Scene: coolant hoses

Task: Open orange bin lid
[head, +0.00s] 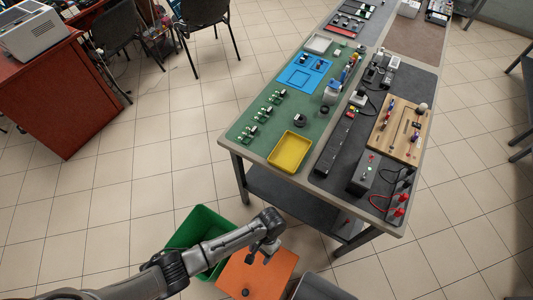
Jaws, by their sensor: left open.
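The orange bin's lid (257,273) is a flat orange panel on the floor side, low in the head view. It lies closed as far as I can see, with a small dark knob (245,292) near its lower edge. My left gripper (268,256) is open and empty, over the upper part of the lid; I cannot tell how far above it. My left arm comes in from the lower left. The bin's body under the lid is mostly hidden. My right gripper is not in view.
An open green bin (203,222) stands left of the orange lid, partly behind my arm. A dark grey bin (317,288) is at the right. The long workbench (228,146) stands beyond them.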

